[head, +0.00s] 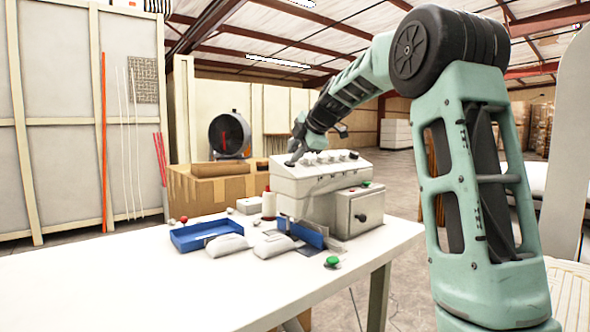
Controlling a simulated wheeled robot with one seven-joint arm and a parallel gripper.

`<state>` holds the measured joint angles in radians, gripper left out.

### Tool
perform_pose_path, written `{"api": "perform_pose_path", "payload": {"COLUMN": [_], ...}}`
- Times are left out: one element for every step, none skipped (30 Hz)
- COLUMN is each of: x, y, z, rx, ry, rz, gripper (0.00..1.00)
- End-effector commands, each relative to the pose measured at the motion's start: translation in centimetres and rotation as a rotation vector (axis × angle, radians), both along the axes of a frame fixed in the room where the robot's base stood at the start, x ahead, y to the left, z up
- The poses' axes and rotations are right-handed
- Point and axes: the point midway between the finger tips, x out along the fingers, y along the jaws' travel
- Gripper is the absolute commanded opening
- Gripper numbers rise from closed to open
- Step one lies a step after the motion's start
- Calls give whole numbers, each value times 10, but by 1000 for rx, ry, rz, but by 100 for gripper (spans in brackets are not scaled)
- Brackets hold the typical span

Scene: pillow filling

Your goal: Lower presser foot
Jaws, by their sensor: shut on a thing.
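A white machine (318,192) with a row of dark knobs on its top stands at the back right of the white table. My gripper (292,161) reaches down to the top left edge of the machine. It is shut on a small part there, which is too small and too covered to make out. I cannot pick out the presser foot or tell how high it sits. The lower front of the machine, above a blue plate (310,236), is small and partly in shadow.
The white table (150,290) is clear at its front left. A blue tray (190,240), two white pillow-like pieces (228,245) (273,246), a red-topped button (184,219) and a green button (332,261) lie before the machine. A cardboard box (205,195) stands behind.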

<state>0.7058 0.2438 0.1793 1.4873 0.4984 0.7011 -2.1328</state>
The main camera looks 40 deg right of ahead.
Motion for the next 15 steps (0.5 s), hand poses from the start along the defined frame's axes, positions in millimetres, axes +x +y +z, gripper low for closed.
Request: {"api": "perform_pose_path", "payload": {"x": [-1, -2, -2, -2, -3, -3, -3, -3, -3, -3, -3, -3, -3, -3, -3], "y": [-1, -1, -1, -1, -1, -2, -2, -2, -2, -1, -1, -1, -1, -1, -1], "z": [-7, -7, -6, -6, -6, -6, -6, -6, -5, -5, -5, -4, -4, -4, -3], "rx": [-2, -3, -3, -4, -5, -5, -5, -5, -5, -5, -4, -5, -4, -4, -4], "ry": [-13, -20, -28, -33, -38, -43, -47, -50, -54, -56, -59, -60, -62, -63, -64], "rz": [-2, -2, -2, -2, -2, -2, -2, -2, -2, -3, -2, -2, -2, -2, -1], "gripper": [0, 0, 0, 0, 0, 0, 0, 0, 0, 0, 0, 0, 0, 0, 0]}}
